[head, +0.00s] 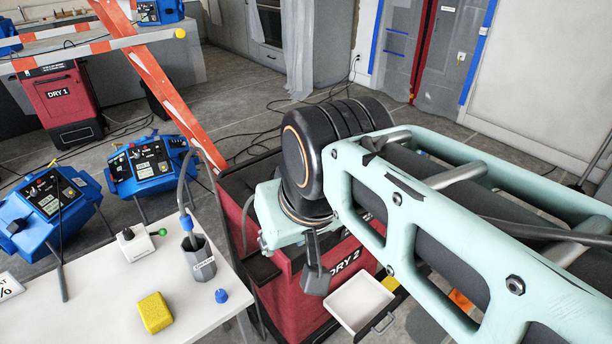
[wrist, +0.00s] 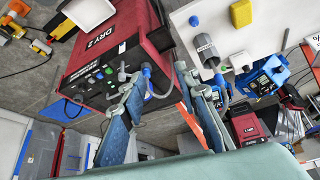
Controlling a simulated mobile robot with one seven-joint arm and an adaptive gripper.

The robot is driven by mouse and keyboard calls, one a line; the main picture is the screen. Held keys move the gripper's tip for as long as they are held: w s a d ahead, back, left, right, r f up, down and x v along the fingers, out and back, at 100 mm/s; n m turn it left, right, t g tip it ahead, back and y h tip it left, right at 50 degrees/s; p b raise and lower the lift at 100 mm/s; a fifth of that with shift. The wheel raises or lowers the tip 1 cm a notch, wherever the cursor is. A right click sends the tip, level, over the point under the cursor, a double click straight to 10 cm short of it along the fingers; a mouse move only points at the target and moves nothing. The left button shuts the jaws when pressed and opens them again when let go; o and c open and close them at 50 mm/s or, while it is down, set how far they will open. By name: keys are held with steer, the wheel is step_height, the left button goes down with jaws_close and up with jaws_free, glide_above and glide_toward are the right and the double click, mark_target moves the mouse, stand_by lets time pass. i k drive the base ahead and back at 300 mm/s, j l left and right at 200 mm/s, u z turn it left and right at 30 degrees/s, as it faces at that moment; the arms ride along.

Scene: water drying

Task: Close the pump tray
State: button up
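The pump tray (head: 358,303) is a white, shallow, empty drawer with a grey handle at its front. It stands pulled out, open, from the lower front of the red DRY 2 unit (head: 283,268). In the wrist view, DRY 2 (wrist: 118,45) appears turned, and a white part that looks like the tray (wrist: 88,12) shows at the top. My gripper (wrist: 160,76) has its two fingers spread wide with nothing held between them. The tray lies beyond the fingers, toward the upper left.
A white table (head: 95,290) at left holds a grey cup (head: 199,262), a yellow sponge (head: 155,312) and a blue cap (head: 221,296). Blue machines (head: 150,165) stand behind it. An orange-red beam (head: 160,85) slants behind DRY 2. Cables cross the floor.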

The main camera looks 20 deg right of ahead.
mark_target(361, 303)
steer(key=z, duration=1.25)
steer(key=i+l+u, duration=0.1)
steer(key=l, duration=0.2)
steer(key=i+l+u, duration=0.15)
steer(key=l, duration=0.2)
